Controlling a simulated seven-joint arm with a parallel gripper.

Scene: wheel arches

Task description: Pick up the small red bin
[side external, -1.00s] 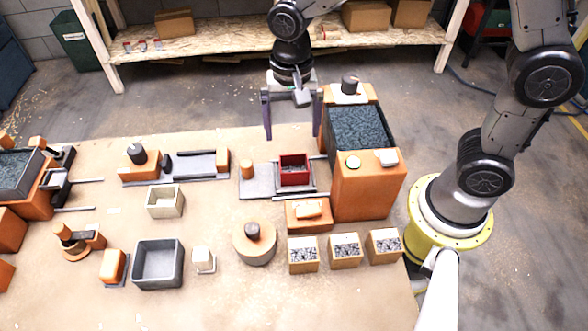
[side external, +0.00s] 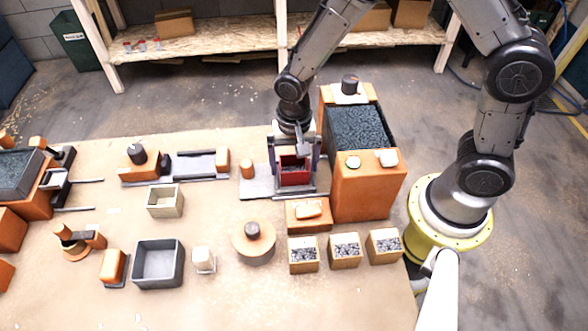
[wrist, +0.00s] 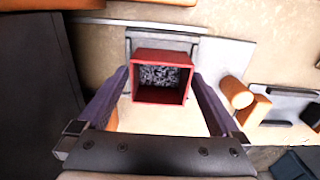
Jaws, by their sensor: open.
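The small red bin (side external: 294,177) stands on a grey plate beside the large orange block, in the side external view. It is square and open at the top. In the wrist view the red bin (wrist: 162,78) shows grey gravel-like bits inside. My gripper (side external: 295,172) is lowered over the bin, with one purple finger at its left and one at its right. In the wrist view my gripper (wrist: 162,90) is open, with the bin between its fingers.
The tall orange block with a gravel-filled top (side external: 368,185) stands close to the right. An orange block with a pale piece (side external: 309,224) lies just in front. An orange peg (side external: 247,169) stands to the left. Several gravel-filled boxes (side external: 345,262) stand in front right.

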